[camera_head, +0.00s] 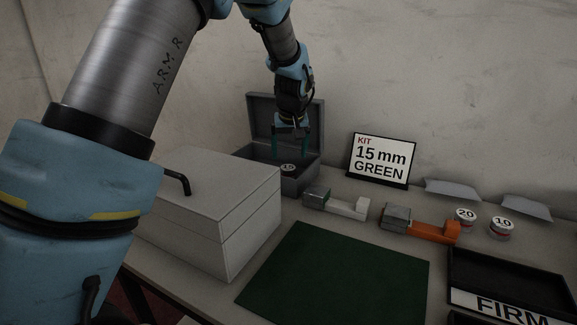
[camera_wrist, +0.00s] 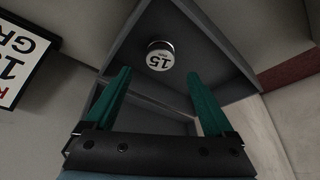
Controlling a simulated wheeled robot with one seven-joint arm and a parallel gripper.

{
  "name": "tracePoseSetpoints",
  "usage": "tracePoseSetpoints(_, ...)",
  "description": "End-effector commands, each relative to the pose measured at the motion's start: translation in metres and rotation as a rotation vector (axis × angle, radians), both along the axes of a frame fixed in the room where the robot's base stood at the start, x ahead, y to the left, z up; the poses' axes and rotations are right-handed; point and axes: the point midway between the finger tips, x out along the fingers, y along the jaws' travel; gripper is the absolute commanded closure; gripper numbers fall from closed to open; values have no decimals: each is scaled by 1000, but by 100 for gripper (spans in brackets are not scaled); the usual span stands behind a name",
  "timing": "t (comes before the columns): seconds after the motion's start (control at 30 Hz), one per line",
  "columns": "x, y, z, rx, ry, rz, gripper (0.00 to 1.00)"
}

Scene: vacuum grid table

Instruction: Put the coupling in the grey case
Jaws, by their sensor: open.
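The grey case (camera_head: 303,183) stands open at the back of the table, its lid raised against the wall side. A short round coupling with a white top marked 15 (camera_head: 288,167) is inside the case. In the wrist view the coupling (camera_wrist: 159,60) sits on the floor of the case (camera_wrist: 217,55), apart from the walls I can see. My gripper (camera_head: 290,152) is above the case, pointing down, with its teal fingers apart. In the wrist view the gripper (camera_wrist: 158,75) holds nothing, and the coupling shows beyond the fingertips, between them.
A closed pale box (camera_head: 225,215) stands front left of the case. A sign (camera_head: 381,160) reads "KIT 15 mm GREEN". Round pieces marked 20 (camera_head: 466,214) and 10 (camera_head: 502,223) stand right. A green mat (camera_head: 335,275) lies bare; a black tray (camera_head: 510,270) labelled FIRM is beside it.

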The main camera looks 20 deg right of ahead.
Motion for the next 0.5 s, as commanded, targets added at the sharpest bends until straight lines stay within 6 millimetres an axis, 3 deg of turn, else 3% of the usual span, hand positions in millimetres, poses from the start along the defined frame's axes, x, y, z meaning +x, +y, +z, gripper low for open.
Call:
tracePoseSetpoints(0.23,-14,4,35,-2,-1,-1,12)
tracePoseSetpoints(0.5,-17,6,44,0,0,0,12)
